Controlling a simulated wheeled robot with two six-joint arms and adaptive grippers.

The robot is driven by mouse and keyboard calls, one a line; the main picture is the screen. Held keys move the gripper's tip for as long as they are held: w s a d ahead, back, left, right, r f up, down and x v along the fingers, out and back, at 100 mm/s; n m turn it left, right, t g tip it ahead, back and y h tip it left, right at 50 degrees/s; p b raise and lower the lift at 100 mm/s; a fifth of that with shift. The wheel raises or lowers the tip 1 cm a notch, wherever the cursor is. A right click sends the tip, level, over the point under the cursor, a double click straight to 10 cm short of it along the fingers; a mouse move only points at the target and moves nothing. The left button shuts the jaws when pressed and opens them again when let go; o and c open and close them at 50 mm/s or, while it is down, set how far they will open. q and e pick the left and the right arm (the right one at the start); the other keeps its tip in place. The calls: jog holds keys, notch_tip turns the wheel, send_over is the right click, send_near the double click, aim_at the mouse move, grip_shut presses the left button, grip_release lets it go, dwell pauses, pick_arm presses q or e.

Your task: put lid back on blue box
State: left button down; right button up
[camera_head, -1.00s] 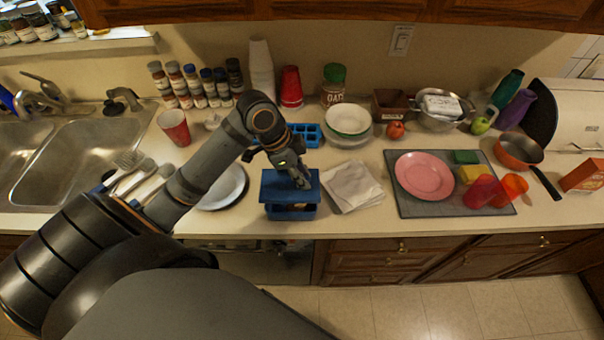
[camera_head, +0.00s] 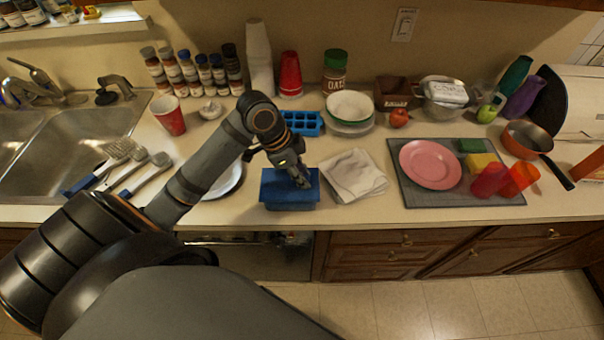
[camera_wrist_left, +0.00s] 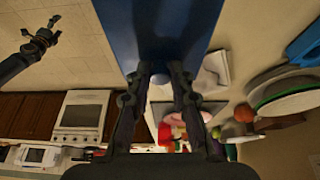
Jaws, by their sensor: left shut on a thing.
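The blue box (camera_head: 291,207) stands near the counter's front edge, left of the folded cloth. Its blue lid (camera_head: 277,185) lies over its top, with no clear gap showing between them in the head view. Whether the lid is fully seated I cannot tell. My left gripper (camera_head: 303,182) is shut on the lid from above, at its right half. In the left wrist view the lid (camera_wrist_left: 160,25) fills the top middle between the fingers (camera_wrist_left: 160,78). My right gripper (camera_wrist_left: 42,36) shows small at the upper left of that view, over the floor, apart from the box.
A folded cloth (camera_head: 355,176) lies close to the box's right. A plate (camera_head: 226,180) is partly hidden behind my left arm. A blue tray (camera_head: 304,123) and stacked bowls (camera_head: 349,107) stand behind. A grey mat (camera_head: 408,194) holds a pink plate (camera_head: 430,164).

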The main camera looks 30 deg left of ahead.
pick_arm(q)
jog(key=shift+r+p, duration=0.1)
jog(key=shift+p, duration=0.5)
dwell(0.6)
jog(key=shift+f, duration=0.2)
dwell(0.8)
jog(key=shift+p, duration=0.4)
dwell(0.3)
jog(key=c, duration=1.1)
grip_release()
jog(key=o, duration=0.5)
